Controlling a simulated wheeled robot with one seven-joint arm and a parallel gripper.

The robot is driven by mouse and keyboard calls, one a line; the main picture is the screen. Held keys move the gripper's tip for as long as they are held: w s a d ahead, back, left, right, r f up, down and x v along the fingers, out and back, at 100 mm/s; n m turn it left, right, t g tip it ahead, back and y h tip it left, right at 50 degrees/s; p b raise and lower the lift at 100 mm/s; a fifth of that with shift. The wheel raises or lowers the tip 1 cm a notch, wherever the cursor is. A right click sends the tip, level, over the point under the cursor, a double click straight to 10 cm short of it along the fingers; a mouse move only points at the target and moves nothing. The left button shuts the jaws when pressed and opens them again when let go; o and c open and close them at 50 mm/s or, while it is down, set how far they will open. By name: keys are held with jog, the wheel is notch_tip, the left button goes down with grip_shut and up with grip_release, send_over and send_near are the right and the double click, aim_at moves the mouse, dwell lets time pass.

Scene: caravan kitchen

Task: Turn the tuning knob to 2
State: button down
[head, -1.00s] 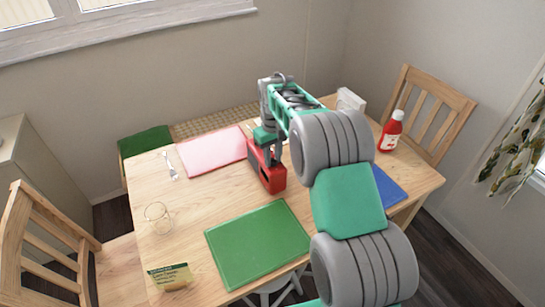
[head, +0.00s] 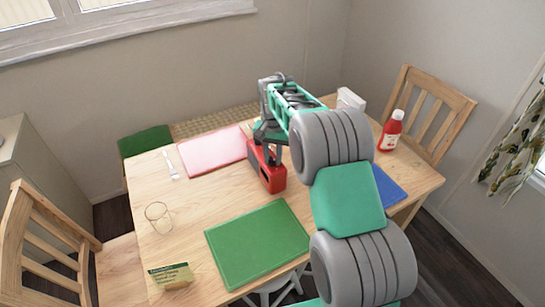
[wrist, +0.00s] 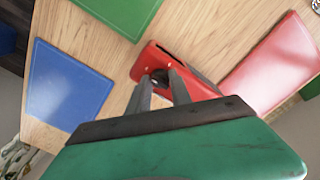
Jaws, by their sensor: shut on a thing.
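A red radio (head: 269,176) stands on the wooden table, partly behind my arm in the head view. In the wrist view the radio (wrist: 151,61) lies beyond my fingers, with a dark round knob (wrist: 159,76) on its face. My gripper (wrist: 163,86) is shut on this knob, one finger on each side. In the head view my gripper (head: 269,152) is at the top of the radio, and the knob is hidden. The knob's markings and pointer are too small to read.
The table (head: 190,222) also carries a green mat (head: 258,243), a pink mat (head: 212,151), a blue mat (head: 388,187), a glass (head: 158,217), a small box (head: 170,276) and a red bottle (head: 391,131). Chairs stand at both sides.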

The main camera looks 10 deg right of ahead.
aim_at(273, 158)
jog(key=shift+m, duration=0.3)
jog(key=c, duration=1.1)
grip_release()
jog(key=shift+c, duration=0.2)
notch_tip(273, 158, up, 8)
jog(key=shift+f+b, duration=0.1)
jog(key=shift+b, duration=0.25)
jog(key=shift+s, duration=0.1)
jog(key=s+r+n+t, duration=0.25)
jog(key=s+r, duration=0.35)
jog(key=s, duration=0.6)
jog(key=s+f+n, duration=0.2)
jog(key=s, duration=0.5)
jog(key=s+f+n, duration=0.1)
jog(key=s+f, duration=0.2)
jog(key=s, duration=0.5)
jog(key=shift+a+n+t, duration=0.15)
jog(key=shift+n+t, duration=0.2)
jog(key=shift+t, duration=0.1)
